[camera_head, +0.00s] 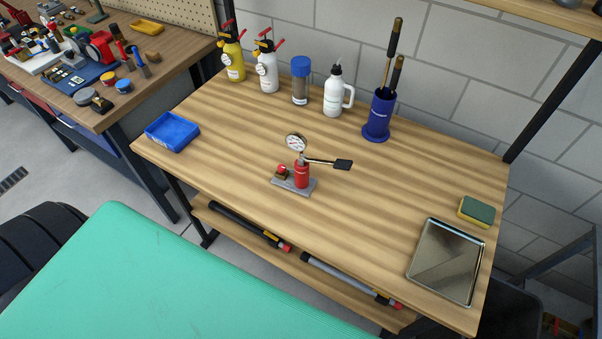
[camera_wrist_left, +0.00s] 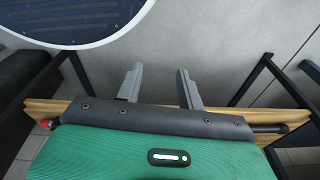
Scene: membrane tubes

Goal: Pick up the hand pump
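The hand pump (camera_head: 302,174) stands upright near the middle of the wooden workbench (camera_head: 400,190) in the head view. It has a red cylinder on a grey base plate, a round white gauge on top and a lever with a dark grip pointing right. My left gripper (camera_wrist_left: 158,82) shows only in the left wrist view. Its two fingers are apart with nothing between them. The pump cannot be made out in that view, and the gripper is away from it. My right gripper is in neither view.
Spray bottles (camera_head: 267,66), a blue-capped jar (camera_head: 301,82), a white wash bottle (camera_head: 334,94) and a blue brush holder (camera_head: 379,118) line the back. A blue tray (camera_head: 172,132) is left; a metal tray (camera_head: 446,262) and sponge (camera_head: 477,211) are right. Tubes (camera_head: 350,279) lie on the lower shelf.

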